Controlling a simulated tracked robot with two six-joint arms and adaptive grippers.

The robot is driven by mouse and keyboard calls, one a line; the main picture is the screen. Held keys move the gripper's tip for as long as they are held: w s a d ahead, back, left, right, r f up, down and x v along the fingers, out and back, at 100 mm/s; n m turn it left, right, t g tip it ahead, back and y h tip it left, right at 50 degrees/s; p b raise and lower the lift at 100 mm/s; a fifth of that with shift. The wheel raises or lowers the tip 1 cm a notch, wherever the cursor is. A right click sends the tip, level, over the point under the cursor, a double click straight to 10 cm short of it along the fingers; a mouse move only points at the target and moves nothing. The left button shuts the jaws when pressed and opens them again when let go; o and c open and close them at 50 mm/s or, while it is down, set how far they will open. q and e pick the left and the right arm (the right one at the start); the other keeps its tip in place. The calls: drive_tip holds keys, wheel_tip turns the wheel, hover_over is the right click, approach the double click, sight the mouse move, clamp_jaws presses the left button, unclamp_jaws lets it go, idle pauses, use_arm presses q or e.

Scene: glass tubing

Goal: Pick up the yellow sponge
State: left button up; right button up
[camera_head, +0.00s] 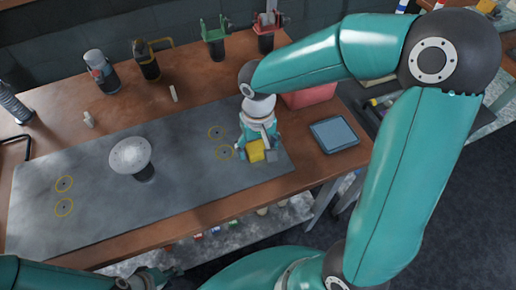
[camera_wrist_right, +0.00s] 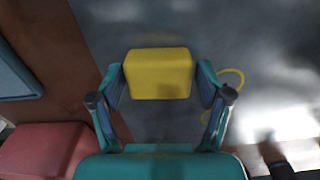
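The yellow sponge (camera_head: 256,150) is a small block at the right end of the grey mat (camera_head: 200,180). In the right wrist view the sponge (camera_wrist_right: 159,74) sits between the two fingertips of my right gripper (camera_wrist_right: 160,84), with a finger close along each side. Whether the fingers press on it, and whether it rests on the mat, I cannot tell. In the head view my right gripper (camera_head: 257,153) reaches down around it. Part of my left gripper (camera_head: 150,279) shows at the bottom left, away from the sponge; its fingers are unclear.
A white round-topped object (camera_head: 130,155) stands on the mat. A blue tray (camera_head: 334,134) and a pink-red block (camera_head: 308,97) are right of the mat. Several bottles and tools, including a dark one (camera_head: 147,62), line the back.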

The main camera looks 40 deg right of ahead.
sight(258, 147)
drive_tip(key=c, duration=0.5)
drive_tip(key=shift+r, duration=0.1)
wheel_tip(258, 147, up, 20)
drive_tip(key=shift+f+p, duration=0.1)
drive_tip(key=shift+p, duration=0.55)
